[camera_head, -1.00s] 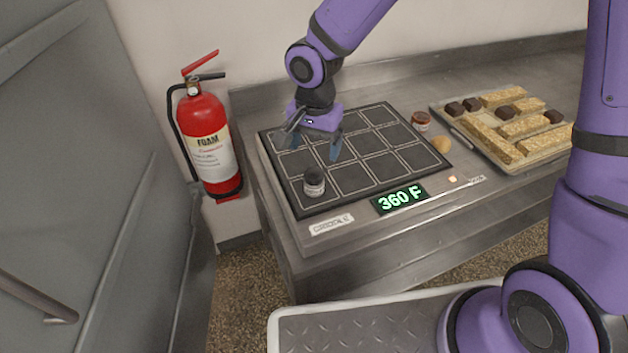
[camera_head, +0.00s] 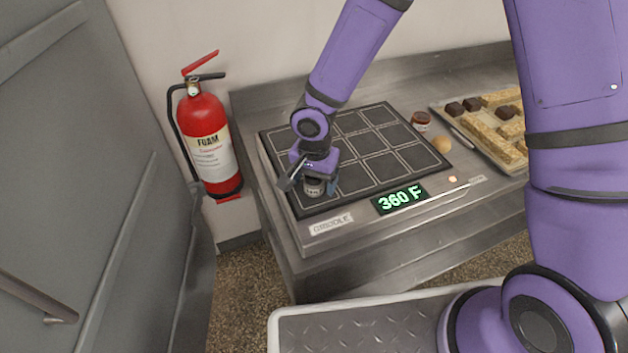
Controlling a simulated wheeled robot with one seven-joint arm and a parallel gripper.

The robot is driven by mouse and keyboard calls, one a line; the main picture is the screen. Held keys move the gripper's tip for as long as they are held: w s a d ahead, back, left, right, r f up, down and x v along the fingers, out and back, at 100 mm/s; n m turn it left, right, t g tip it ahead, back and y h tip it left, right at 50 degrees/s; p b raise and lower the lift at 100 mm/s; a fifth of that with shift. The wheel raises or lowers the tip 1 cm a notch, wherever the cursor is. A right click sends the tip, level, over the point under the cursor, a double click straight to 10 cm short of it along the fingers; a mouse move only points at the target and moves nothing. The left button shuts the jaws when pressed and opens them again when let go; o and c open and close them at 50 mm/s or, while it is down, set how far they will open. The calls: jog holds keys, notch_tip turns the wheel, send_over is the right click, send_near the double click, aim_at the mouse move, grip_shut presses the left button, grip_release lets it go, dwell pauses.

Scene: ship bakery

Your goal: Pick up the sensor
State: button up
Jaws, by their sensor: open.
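The sensor looks to be the small dark-topped jar-like cylinder with a pale label (camera_head: 315,188), upright on the front left part of the black griddle plate (camera_head: 390,160). Its top is hidden by my gripper (camera_head: 310,188). My gripper is open and low over the cylinder, with one blue finger to its right and the other side to its left. I cannot tell whether the fingers touch it.
The griddle's front edge bears a green 360 F display (camera_head: 399,199). A reddish jar (camera_head: 421,121) and a tan round item (camera_head: 442,145) sit at its right. A tray of bars (camera_head: 470,141) lies farther right. A red fire extinguisher (camera_head: 208,140) hangs at the left.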

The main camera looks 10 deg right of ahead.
jog(key=shift+f, duration=0.3)
jog(key=shift+c, duration=0.5)
jog(key=c, duration=1)
jog(key=shift+r, duration=0.1)
